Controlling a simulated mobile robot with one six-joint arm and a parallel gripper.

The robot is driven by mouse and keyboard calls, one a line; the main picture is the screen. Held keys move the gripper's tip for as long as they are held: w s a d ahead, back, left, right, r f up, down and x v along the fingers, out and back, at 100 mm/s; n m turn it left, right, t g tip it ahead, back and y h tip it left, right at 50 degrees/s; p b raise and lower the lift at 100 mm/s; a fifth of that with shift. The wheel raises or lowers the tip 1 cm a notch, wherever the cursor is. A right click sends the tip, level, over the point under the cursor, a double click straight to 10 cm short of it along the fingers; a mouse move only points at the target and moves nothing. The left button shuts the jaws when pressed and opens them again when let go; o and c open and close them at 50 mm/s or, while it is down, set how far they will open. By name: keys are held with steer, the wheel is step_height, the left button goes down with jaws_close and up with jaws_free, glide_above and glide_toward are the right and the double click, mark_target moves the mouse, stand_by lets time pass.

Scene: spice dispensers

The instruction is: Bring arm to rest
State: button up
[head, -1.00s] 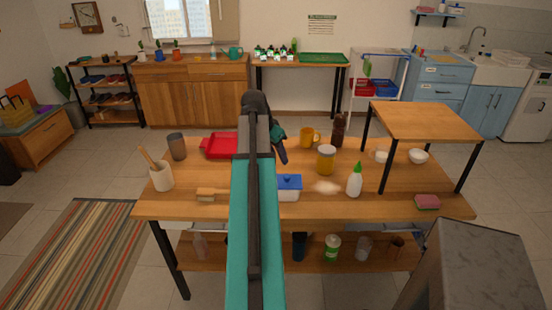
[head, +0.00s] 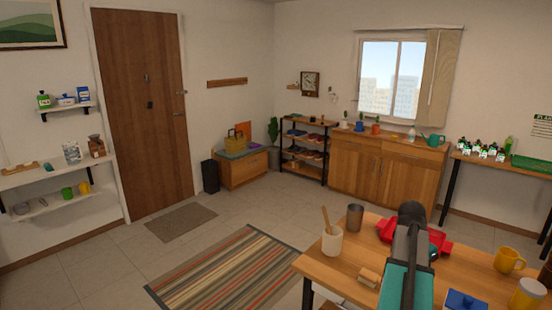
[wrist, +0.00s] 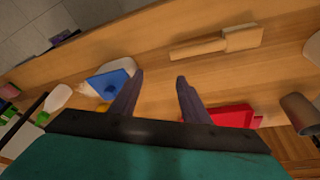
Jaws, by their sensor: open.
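My arm (head: 408,250) reaches out over the wooden table at the lower right of the head view, with its dark joint raised above the tabletop. My gripper (wrist: 160,76) shows in the wrist view with its two dark fingers spread apart. Nothing is between the fingers, and bare tabletop shows there. The fingertips are hidden or unclear behind my arm in the head view.
Around the gripper are a blue-lidded container (wrist: 112,84), a wooden brush (wrist: 215,43), a red tray (wrist: 222,117) and a dark cup (wrist: 298,110). A utensil crock (head: 332,242) stands near the table's left edge. Open floor and a striped rug (head: 225,270) lie left.

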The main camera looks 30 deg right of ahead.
steer(key=w+a+f+n+y, duration=0.1)
steer(key=w+a+f+n, duration=0.2)
steer(key=w+a+f, duration=0.45)
steer(key=w+a+f+n+t, duration=0.1)
steer(key=w+a+f+n, duration=0.2)
steer(key=a, duration=0.7)
steer(key=w+a+f+n+y, duration=0.1)
steer(key=w+a+f+n, duration=0.25)
steer(key=w+a, duration=0.45)
steer(key=s+a+f+n+y, duration=0.1)
steer(key=a+f+n, duration=0.25)
steer(key=a, duration=0.75)
steer(key=a+f+n, duration=0.3)
steer(key=a+f, duration=0.2)
steer(key=a, duration=0.6)
steer(key=s+a+f+n+y, duration=0.1)
steer(key=a+f+n, duration=0.3)
steer(key=a, duration=0.7)
steer(key=s+f+g, duration=0.3)
steer(key=s+f, duration=0.6)
steer(key=s, duration=0.3)
steer(key=s+f+g, duration=0.3)
steer(key=s+f, duration=0.6)
steer(key=s, duration=0.4)
steer(key=shift+s+d+f+m, duration=0.15)
steer(key=shift+s+f+m, duration=0.15)
steer(key=shift+f+m, duration=0.1)
